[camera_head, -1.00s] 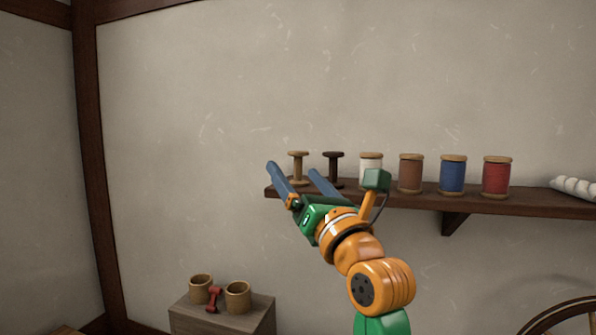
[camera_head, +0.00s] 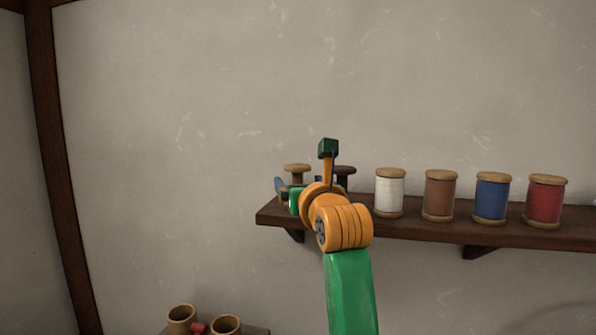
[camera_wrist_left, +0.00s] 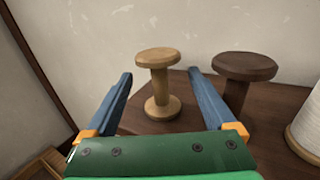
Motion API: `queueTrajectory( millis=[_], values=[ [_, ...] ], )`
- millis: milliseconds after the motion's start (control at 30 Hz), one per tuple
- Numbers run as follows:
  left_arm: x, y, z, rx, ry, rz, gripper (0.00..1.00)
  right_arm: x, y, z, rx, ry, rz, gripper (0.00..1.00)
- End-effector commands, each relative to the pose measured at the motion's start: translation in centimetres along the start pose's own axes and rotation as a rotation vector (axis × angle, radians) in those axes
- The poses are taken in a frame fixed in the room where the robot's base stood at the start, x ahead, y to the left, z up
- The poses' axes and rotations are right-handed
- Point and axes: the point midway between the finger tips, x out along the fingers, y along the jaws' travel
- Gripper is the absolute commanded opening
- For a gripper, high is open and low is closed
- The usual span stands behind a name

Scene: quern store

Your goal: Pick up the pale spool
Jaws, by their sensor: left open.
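The pale spool (camera_head: 298,169), bare light wood with a wide round top, stands upright at the left end of the wall shelf (camera_head: 408,227). Its lower part is mostly hidden by my left gripper in the head view. In the left wrist view the pale spool (camera_wrist_left: 159,83) shows whole, between the two blue fingers of my left gripper (camera_wrist_left: 160,78). The fingers are open, one on each side, with a visible gap to the spool. How far it sits between them in depth is hard to tell. My right gripper is not in view.
A dark bare spool (camera_wrist_left: 243,72) stands close beside the right finger. Spools of white (camera_head: 389,194), brown (camera_head: 439,196), blue (camera_head: 491,197) and red thread (camera_head: 544,201) continue rightward. Wooden cups (camera_head: 182,319) stand low at left. The wall is behind.

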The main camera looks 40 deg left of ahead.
Motion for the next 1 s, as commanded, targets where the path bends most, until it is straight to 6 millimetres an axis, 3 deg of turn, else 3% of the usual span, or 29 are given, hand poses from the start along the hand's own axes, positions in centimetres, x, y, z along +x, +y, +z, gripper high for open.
queueTrajectory(
  millis=[33,100,333,667,1000],
  values=[
    [0.8,0.0,0.6,0.005,0.002,0.003,0.89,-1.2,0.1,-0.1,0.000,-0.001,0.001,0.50],
    [1.6,0.0,0.3,0.003,0.002,0.002,0.89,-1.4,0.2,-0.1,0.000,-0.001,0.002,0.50],
    [1.9,0.0,-0.1,0.001,0.000,0.000,0.89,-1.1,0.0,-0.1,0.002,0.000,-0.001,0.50],
    [1.9,0.0,-0.1,0.001,0.000,0.000,0.00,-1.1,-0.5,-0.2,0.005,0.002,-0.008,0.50],
    [1.8,-0.1,0.4,0.000,0.000,0.001,0.00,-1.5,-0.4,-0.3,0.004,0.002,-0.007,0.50]
  ],
)
